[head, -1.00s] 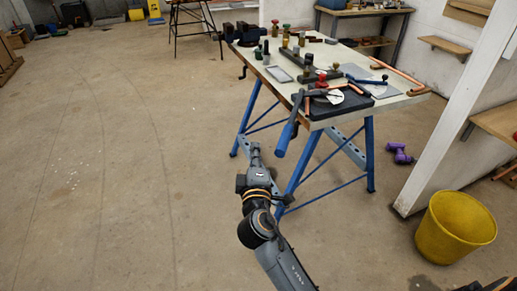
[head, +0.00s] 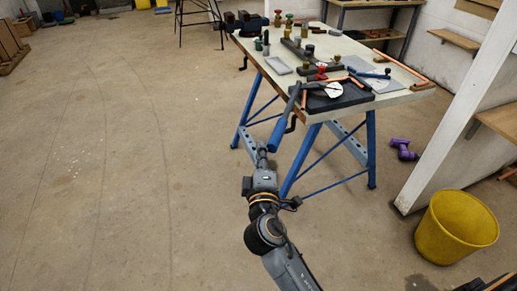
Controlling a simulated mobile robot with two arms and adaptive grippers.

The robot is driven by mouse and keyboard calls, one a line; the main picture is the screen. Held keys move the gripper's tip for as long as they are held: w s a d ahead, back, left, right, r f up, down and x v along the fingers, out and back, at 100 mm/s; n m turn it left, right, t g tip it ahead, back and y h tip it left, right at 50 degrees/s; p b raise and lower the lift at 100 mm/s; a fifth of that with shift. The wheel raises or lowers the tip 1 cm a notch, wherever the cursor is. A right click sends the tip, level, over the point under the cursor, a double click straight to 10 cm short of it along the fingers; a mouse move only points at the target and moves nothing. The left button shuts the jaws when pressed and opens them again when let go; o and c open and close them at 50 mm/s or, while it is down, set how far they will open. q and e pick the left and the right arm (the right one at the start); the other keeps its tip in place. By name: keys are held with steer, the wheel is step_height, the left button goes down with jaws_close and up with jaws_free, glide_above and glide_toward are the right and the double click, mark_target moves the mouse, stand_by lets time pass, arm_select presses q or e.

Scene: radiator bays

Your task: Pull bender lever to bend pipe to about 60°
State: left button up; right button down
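The pipe bender sits on the near corner of the workbench, with a black base (head: 345,99) and a white dial (head: 333,90). Its lever has a long blue handle (head: 282,128) that hangs out past the bench's near left edge. Short copper-coloured pipe parts show beside the dial; the bend angle is too small to read. My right gripper (head: 262,151) is just left of the handle's lower end in the picture. Whether it touches the handle cannot be told. Its fingers look narrow and edge-on, so their opening is unclear. My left gripper is out of view.
The workbench (head: 400,99) on blue legs carries a vise, several fittings and a copper pipe (head: 399,65) at its right side. A yellow bucket (head: 457,228) and a purple tool (head: 403,149) are on the floor at right. A white wall end stands nearby. The floor at left is clear.

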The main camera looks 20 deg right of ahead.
steer(key=s+d+n+y+p, duration=0.2)
steer(key=s+d+y, duration=0.1)
steer(key=s+d, duration=0.3)
steer(key=shift+s+d+t+y, duration=0.2)
steer(key=shift+d+t+y, duration=0.1)
steer(key=shift+t+y, duration=0.1)
steer(key=shift+d+r, duration=0.1)
steer(key=shift+d, duration=0.05)
